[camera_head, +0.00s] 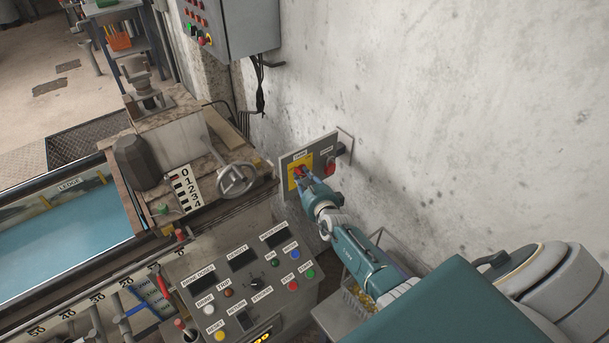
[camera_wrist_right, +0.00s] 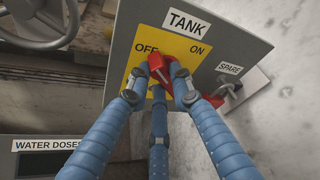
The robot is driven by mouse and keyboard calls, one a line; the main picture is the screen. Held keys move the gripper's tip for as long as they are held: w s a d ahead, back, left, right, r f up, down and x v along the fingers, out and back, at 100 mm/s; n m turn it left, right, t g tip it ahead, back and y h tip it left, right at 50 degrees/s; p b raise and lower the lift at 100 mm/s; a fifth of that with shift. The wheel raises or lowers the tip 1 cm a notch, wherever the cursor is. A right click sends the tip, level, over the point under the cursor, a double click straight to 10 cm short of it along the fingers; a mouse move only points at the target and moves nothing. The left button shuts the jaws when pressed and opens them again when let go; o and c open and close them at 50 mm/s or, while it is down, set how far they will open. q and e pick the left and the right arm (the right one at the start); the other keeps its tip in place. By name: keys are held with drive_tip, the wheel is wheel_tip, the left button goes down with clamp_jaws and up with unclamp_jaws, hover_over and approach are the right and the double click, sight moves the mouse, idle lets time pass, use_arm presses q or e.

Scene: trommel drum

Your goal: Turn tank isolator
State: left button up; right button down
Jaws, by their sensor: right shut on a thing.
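The tank isolator is a red handle (camera_wrist_right: 158,68) on a yellow plate (camera_wrist_right: 136,58) marked OFF and ON, under a TANK label. In the right wrist view the handle sits between the fingers of my right gripper (camera_wrist_right: 160,80), which is shut on it. The handle leans toward the OFF side; the fingers hide part of it. In the head view the yellow plate (camera_head: 292,183) is on a grey panel on the wall, with my right gripper (camera_head: 306,180) at it. My left gripper is not in view.
A second switch labelled SPARE (camera_wrist_right: 231,86) is right of the isolator. A handwheel (camera_head: 237,179) stands left of the panel. Below is a control console (camera_head: 215,308) with several buttons. A water tank (camera_head: 70,245) lies at left, and a grey control box (camera_head: 240,25) hangs above.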

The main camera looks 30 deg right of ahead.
drive_tip(key=n+b, duration=0.2)
drive_tip(key=f+n+t+h+b, duration=0.1)
drive_tip(key=n+b, duration=0.1)
drive_tip(key=n+t+h+b, duration=0.1)
drive_tip(key=n+b, duration=0.1)
drive_tip(key=shift+a+f+n, duration=0.15)
drive_tip(key=shift+f+n, duration=0.15)
drive_tip(key=shift+f, duration=0.05)
idle(0.5)
drive_tip(key=c, duration=1.8)
unclamp_jaws()
drive_tip(key=v, duration=0.7)
drive_tip(key=shift+s, duration=0.2)
